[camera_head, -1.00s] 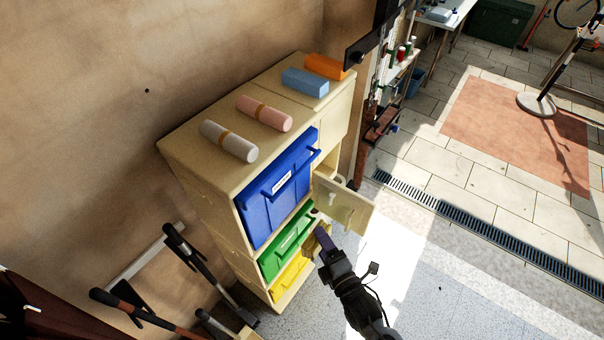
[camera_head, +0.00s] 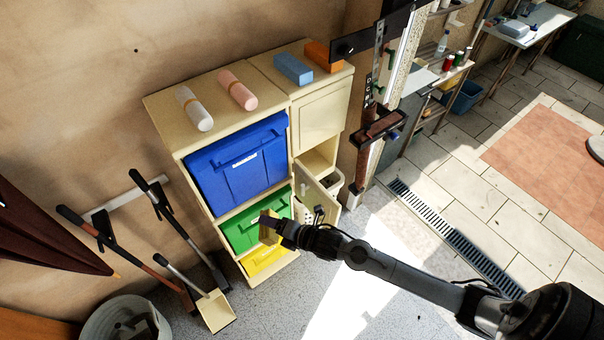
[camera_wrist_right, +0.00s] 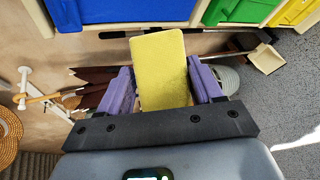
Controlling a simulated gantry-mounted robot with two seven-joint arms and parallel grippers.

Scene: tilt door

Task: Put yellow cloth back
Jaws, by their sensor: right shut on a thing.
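My right gripper (camera_head: 272,230) is shut on the yellow cloth (camera_wrist_right: 160,65), a flat yellow block between its purple fingers in the right wrist view. In the head view the cloth (camera_head: 268,232) shows edge-on in front of the green bin (camera_head: 240,233). The cabinet (camera_head: 215,135) also holds a blue bin (camera_head: 240,165) above and a yellow bin (camera_head: 265,260) below. A cream tilt door (camera_head: 316,190) stands open at the lower right compartment, partly hidden by my right arm. My left gripper is out of view.
Rolled white (camera_head: 195,108) and pink (camera_head: 237,90) cloths and blue (camera_head: 293,68) and orange (camera_head: 322,56) blocks lie on the cabinet top. Floor right of the cabinet is clear.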

